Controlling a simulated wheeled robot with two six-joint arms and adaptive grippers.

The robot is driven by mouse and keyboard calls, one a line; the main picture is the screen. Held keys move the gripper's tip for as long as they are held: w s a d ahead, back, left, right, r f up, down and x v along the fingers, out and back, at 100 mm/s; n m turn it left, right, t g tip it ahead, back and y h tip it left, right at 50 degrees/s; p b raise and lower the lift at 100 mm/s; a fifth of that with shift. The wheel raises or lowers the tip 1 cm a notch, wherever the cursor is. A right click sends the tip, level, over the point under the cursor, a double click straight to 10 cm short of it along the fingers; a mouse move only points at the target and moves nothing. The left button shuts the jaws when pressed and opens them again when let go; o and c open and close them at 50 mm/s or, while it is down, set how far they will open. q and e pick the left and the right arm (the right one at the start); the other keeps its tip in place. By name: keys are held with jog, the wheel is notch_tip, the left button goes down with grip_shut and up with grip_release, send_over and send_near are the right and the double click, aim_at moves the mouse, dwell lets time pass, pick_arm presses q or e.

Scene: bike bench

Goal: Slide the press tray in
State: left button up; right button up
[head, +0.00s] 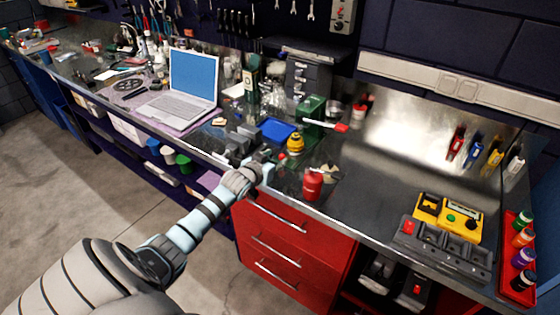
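A green press (311,108) with a red-tipped lever (341,127) stands on the metal bench. A blue tray (279,131) lies in front of it and to its left, apparently sticking out toward the bench's front edge. How the tray meets the press is too small to tell. My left gripper (262,156) is at the bench's front edge, nearer the camera than the tray and a little to its left. Its fingers are small and dark against dark items, so their opening is unclear. My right gripper is out of view.
A yellow container (295,143) stands just right of the tray's near end, and a red can (312,184) stands at the front edge. A laptop (185,88) is to the left. Bare bench lies right of the can, before the yellow device (449,218).

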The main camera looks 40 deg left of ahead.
aim_at(281, 156)
pick_arm(q)
jog(key=b+x, duration=0.2)
jog(key=x, duration=0.3)
jog(key=shift+f, duration=0.1)
jog(key=shift+c, duration=0.6)
grip_shut()
jog(key=shift+a, duration=0.1)
